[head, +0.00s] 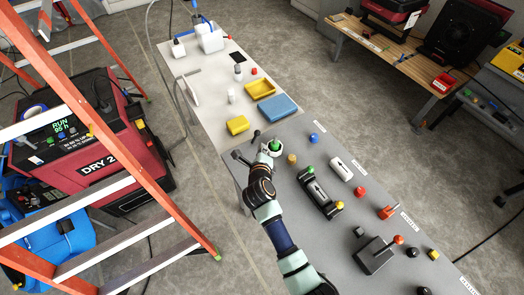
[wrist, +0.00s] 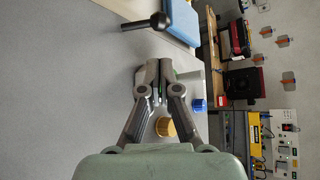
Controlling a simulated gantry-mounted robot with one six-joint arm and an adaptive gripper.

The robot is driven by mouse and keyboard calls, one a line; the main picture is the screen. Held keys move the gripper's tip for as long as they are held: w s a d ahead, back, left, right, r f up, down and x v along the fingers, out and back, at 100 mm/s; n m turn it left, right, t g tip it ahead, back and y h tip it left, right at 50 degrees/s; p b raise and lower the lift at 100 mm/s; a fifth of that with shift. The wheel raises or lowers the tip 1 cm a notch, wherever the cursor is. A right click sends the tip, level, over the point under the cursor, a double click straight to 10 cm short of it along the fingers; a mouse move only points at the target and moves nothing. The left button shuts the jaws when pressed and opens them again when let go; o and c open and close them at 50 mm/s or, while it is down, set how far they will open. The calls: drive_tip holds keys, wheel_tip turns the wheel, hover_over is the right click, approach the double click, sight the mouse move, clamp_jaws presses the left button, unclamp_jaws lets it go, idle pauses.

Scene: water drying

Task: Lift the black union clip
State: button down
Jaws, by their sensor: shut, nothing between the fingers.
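My gripper (wrist: 157,64) shows in the wrist view with its two grey fingers together and nothing held between them. A black clip-like holder (head: 320,197) with an arrow lies on the table to the right of my arm, apart from the gripper. It is the likeliest union clip, but I cannot be sure. A green knob and a yellow knob sit at its ends. I cannot make out this holder in the wrist view.
A white cylinder (head: 341,169) with an arrow and a dark grey block (head: 374,255) with a lever lie farther right. A blue knob (wrist: 199,104) and a yellow knob (wrist: 165,127) stand near the gripper. A blue tray (head: 279,106) is beyond. An orange ladder (head: 140,165) stands left.

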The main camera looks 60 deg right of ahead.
sight(255, 137)
drive_tip(key=b+x, duration=0.2)
drive_tip(key=x, duration=0.5)
drive_tip(key=shift+b, duration=0.35)
drive_tip(key=shift+w+a+n+h, duration=0.15)
drive_tip(key=shift+a+n+h, duration=0.15)
drive_tip(key=shift+h, duration=0.1)
